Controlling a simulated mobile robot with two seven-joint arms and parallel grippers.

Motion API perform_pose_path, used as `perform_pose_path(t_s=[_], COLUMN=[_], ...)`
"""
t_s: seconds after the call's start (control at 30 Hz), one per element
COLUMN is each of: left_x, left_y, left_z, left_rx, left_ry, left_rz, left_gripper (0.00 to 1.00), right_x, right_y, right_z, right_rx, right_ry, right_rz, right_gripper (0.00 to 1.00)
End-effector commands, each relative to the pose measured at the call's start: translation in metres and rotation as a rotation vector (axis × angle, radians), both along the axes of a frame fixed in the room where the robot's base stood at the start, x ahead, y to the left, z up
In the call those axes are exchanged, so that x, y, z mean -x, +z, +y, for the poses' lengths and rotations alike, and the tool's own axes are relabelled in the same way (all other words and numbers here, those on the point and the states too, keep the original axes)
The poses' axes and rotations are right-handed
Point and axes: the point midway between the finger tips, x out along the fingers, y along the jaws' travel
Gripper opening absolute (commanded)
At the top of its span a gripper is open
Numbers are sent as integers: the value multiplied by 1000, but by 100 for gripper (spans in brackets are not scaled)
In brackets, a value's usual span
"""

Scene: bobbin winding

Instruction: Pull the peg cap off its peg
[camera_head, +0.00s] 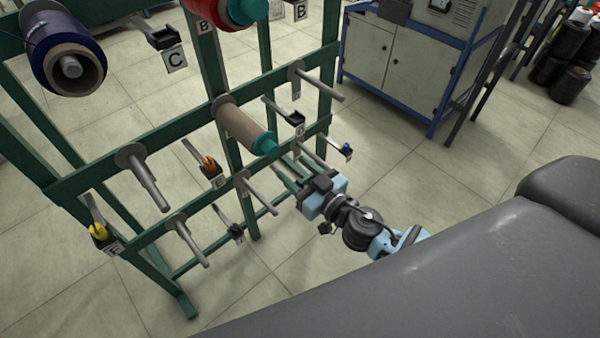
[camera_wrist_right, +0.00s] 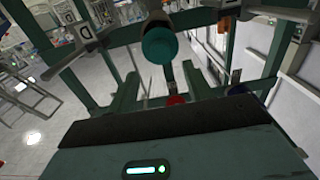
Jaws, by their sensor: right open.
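A teal peg cap (camera_head: 264,143) sits at the near end of a peg that carries a brown bobbin (camera_head: 238,124) on the green rack. The cap also shows in the right wrist view (camera_wrist_right: 160,46), above the gap between my fingers. My right gripper (camera_head: 283,173) is open and empty, just below and to the right of the cap in the head view. Its fingers point toward the rack and look apart from the cap. Most of the peg is hidden by the bobbin and cap. My left gripper is not in view.
The green rack (camera_head: 80,178) has several bare grey pegs (camera_head: 150,183) around the bobbin. A blue bobbin (camera_head: 65,58) and a red bobbin (camera_head: 225,12) hang higher up. Small lettered holders stick out between pegs. A blue-grey cabinet (camera_head: 395,65) stands behind.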

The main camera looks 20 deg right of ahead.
Motion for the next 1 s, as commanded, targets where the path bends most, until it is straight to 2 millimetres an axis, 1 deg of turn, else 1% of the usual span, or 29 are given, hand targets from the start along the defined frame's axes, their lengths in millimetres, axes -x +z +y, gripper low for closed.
perform_pose_path(t_s=[0.03,0.37,0.6,0.8,1.0], left_x=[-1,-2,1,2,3], left_y=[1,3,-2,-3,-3], left_z=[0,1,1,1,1], left_rx=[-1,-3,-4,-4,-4], left_ry=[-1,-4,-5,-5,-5], left_rz=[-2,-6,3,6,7], left_gripper=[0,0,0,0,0], right_x=[-6,-40,-62,-73,-75], right_y=[2,2,0,0,0], right_z=[2,15,23,27,27], right_rx=[1,0,-1,-1,0], right_ry=[0,0,-1,0,0], right_rz=[-4,-2,-1,-1,0], right_gripper=[51,51,51,51,51])
